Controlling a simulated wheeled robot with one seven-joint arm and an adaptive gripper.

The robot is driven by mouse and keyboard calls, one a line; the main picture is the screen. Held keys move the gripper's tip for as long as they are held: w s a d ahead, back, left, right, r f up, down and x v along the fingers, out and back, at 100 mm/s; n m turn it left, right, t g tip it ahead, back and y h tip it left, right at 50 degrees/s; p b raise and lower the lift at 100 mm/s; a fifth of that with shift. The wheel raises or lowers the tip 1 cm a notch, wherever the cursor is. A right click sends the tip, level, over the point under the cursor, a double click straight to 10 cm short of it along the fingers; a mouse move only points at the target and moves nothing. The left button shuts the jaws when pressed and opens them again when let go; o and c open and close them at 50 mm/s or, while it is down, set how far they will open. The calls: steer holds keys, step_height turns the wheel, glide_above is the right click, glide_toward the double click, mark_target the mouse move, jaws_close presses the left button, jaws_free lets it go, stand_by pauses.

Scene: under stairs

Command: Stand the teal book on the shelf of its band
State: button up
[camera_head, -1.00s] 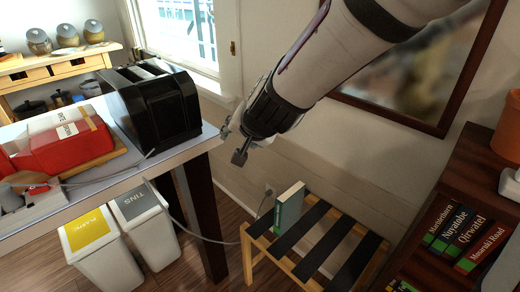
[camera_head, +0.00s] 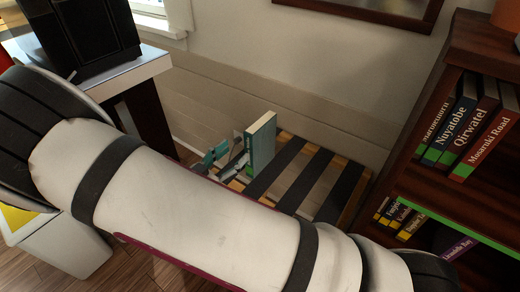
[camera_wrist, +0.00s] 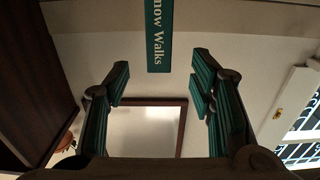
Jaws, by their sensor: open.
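The teal book (camera_head: 262,143) stands upright on a slatted wooden bench (camera_head: 318,185), with pale page edges. In the wrist view its spine (camera_wrist: 159,35) reads "now Walks" and lies ahead of the fingertips, roughly centred between them. My gripper (camera_head: 226,162) is open, low beside the book's left side in the head view. The wrist view shows its two teal-padded fingers (camera_wrist: 160,72) apart with nothing between them. The bookshelf (camera_head: 435,170) is at the right.
The upper shelf holds upright books (camera_head: 465,125) with green bands. Lower, there are yellow-banded books (camera_head: 395,218) and a purple book (camera_head: 455,246), below a green shelf-edge strip (camera_head: 440,216). A table with a black appliance (camera_head: 85,35) stands at the left. A wall is behind the bench.

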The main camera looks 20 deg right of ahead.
mark_target(248, 141)
steer(key=b+x, duration=0.1)
steer(key=x, duration=0.6)
steer(key=shift+b, duration=0.35)
steer(key=shift+r+b+x, duration=0.1)
steer(key=shift+b+x, duration=0.5)
steer(key=shift+x, duration=1)
steer(key=shift+r+b+x, duration=0.15)
steer(key=shift+b+x, duration=0.4)
steer(key=shift+x, duration=1)
jaws_close()
